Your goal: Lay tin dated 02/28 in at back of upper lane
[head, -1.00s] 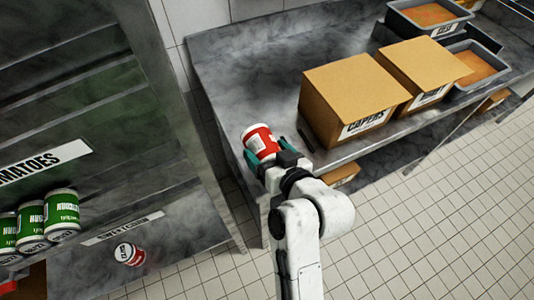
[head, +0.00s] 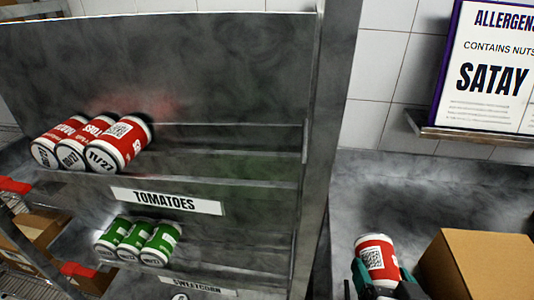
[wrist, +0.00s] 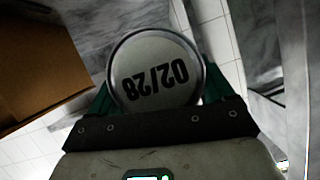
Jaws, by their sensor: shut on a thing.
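My gripper (head: 384,284) is shut on a red-and-white tin (head: 375,252) at the lower right of the head view, over the grey worktop. In the wrist view the end of the tin (wrist: 155,72) faces the camera and reads 02/28, upside down, between the green fingers. The upper lane (head: 210,178) of the rack is at the left, above the TOMATOES label (head: 166,201). Three red tins (head: 118,143) lie on their sides there, towards the left; the nearest end seems to read 11/27.
Below, three green tins (head: 139,241) lie above the SWEETCORN label (head: 196,287). The rack's upright side panel (head: 322,150) stands between the lanes and my gripper. A cardboard box (head: 480,268) is close right of the tin. A SATAY allergen sign (head: 490,75) hangs at the upper right.

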